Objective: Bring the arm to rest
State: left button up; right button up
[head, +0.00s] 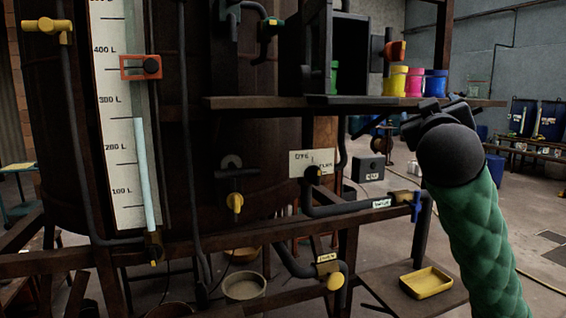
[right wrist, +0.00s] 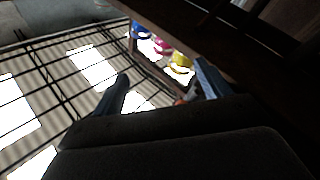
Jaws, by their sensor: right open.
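My right arm (head: 478,235) comes up from the lower right of the head view in a green quilted sleeve. Its dark gripper (head: 432,112) is raised in front of the right end of the wooden shelf (head: 470,103), close to the coloured cups. In the right wrist view the two fingers of the gripper (right wrist: 165,86) stand apart with nothing held between them. The fingertips are hard to make out in the head view. My left gripper is in neither view.
Yellow (head: 397,82), pink (head: 414,83) and blue (head: 435,84) cups stand on the shelf. The dark vat (head: 265,140) with its level gauge (head: 120,120) fills the left. Pipes and valves (head: 326,266) run below. A yellow tray (head: 427,282) lies on a low board. Open floor (head: 545,225) shows at right.

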jog(key=s+a+f+n+g+y, duration=0.1)
jog(key=s+a+f+g+y, duration=0.15)
jog(key=f, duration=1.35)
jog(key=s+a+f+g+y, duration=0.1)
jog(key=a+f+g+y, duration=0.2)
jog(key=f, duration=1.2)
jog(key=s+a+f+n+g+y, duration=0.1)
jog(key=s+a+f+g, duration=0.2)
jog(key=f, duration=1.3)
jog(key=s+a+f+m+g, duration=0.1)
jog(key=s+f+g, duration=0.2)
jog(key=s+f, duration=0.45)
jog(key=s+a+f+g, duration=0.25)
jog(key=s+f, duration=0.25)
jog(key=f, duration=0.6)
jog(key=s+f+g, duration=0.2)
jog(key=s+f, duration=0.4)
jog(key=s, duration=0.3)
jog(key=s+f+g+y, duration=0.1)
jog(key=s+f+g, duration=0.1)
jog(key=s+f, duration=0.4)
jog(key=s, duration=0.4)
jog(key=shift+a+m, duration=0.3)
jog(key=shift+a, duration=0.05)
jog(key=shift+f, duration=0.1)
